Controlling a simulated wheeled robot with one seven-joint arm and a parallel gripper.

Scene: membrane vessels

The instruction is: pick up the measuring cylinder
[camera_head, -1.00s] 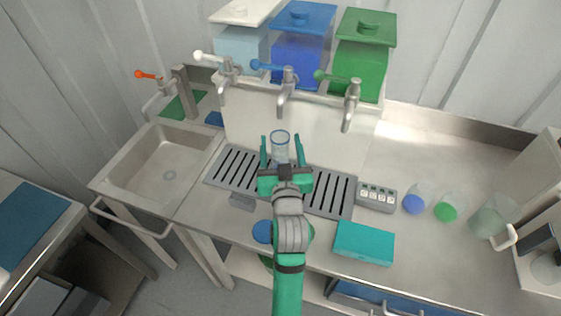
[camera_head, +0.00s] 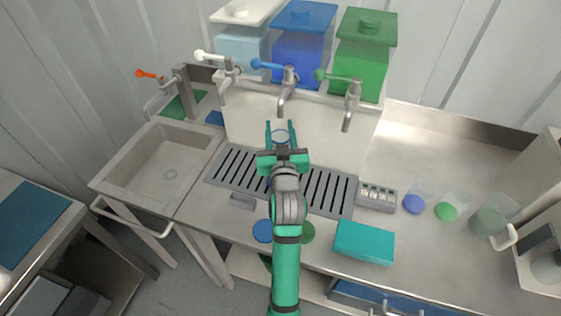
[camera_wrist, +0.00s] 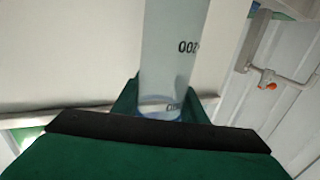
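The measuring cylinder (camera_head: 280,137) is clear, with a blue rim, and stands in front of the middle tap. Most of its body is hidden behind my gripper (camera_head: 280,134) in the head view. The green fingers lie on its left and right sides and look closed against it. In the wrist view the clear cylinder (camera_wrist: 172,50) with dark printed numbers rises between the fingers (camera_wrist: 163,100), which meet its sides. Whether its base rests on the drain grate (camera_head: 325,190) cannot be seen.
White, blue and green taps (camera_head: 287,82) overhang just behind the cylinder, below coloured tanks (camera_head: 300,60). A sink (camera_head: 160,165) is at left.

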